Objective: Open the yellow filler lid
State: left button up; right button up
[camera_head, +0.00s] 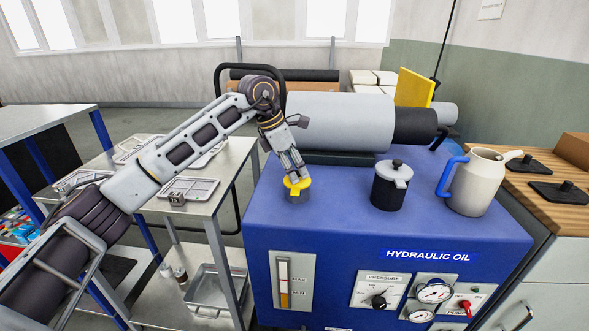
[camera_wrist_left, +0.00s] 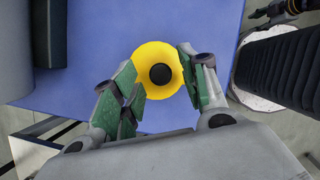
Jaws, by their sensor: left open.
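The yellow filler lid (camera_head: 298,183) sits on a short grey neck (camera_head: 298,197) on top of the blue hydraulic oil unit (camera_head: 340,222). In the left wrist view the lid (camera_wrist_left: 150,57) is a round yellow disc with a dark centre. My left gripper (camera_head: 294,176) points down at the lid from above. In the left wrist view its green-padded fingers (camera_wrist_left: 160,82) are apart, on either side of the lid's near part. I cannot tell whether they touch it. My right gripper is not in view.
A large grey cylinder motor (camera_head: 340,121) lies behind the lid. A black pot with a grey top (camera_head: 390,186) and a cream jug with a blue handle (camera_head: 478,181) stand to the right. A metal table with trays (camera_head: 215,195) is at left.

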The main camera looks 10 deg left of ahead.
pick_arm(q)
jog(key=shift+c, duration=0.3)
grip_shut()
dwell(0.3)
